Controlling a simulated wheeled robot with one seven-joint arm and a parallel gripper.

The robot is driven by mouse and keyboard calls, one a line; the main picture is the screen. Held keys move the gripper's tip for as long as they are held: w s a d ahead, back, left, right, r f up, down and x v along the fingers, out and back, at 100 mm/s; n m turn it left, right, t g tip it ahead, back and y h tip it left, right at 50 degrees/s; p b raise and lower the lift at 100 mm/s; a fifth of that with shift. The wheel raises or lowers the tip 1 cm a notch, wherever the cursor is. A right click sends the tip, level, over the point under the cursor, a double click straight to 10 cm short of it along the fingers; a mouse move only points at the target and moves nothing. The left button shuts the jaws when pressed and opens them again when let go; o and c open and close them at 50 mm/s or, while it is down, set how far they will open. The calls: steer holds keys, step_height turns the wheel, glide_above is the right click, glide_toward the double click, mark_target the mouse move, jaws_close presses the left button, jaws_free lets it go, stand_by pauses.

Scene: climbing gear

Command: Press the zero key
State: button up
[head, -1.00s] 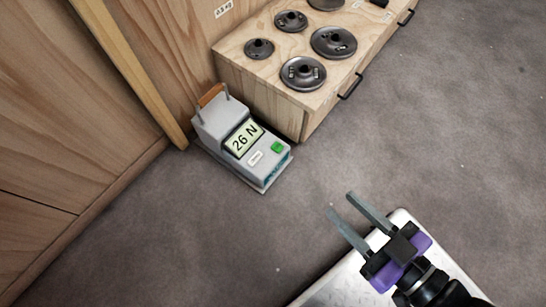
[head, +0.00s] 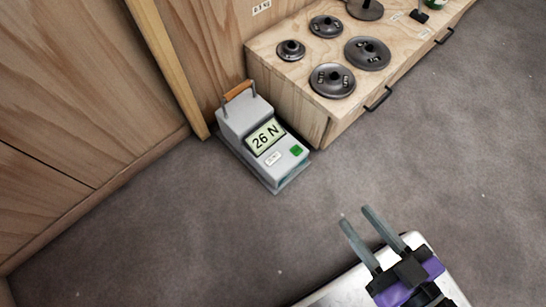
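A grey force meter (head: 243,120) stands on the floor against the wooden cabinet, with a brown handle on top. Its display (head: 264,136) reads 26 N. On its sloped front are a green key (head: 296,150) and a small white label (head: 272,158) whose text is too small to read. My gripper (head: 354,213) is at the lower right, its two grey fingers apart with nothing between them. It is clear of the meter, to the lower right of the green key.
A low wooden drawer box (head: 290,95) stands right behind the meter and carries several dark round weights (head: 332,80). Its dark drawer handle (head: 378,98) sticks out. A wooden wall (head: 80,110) closes the left. The grey floor (head: 180,240) between is clear.

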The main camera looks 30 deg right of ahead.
stand_by(0.3)
jaws_close()
stand_by(1.6)
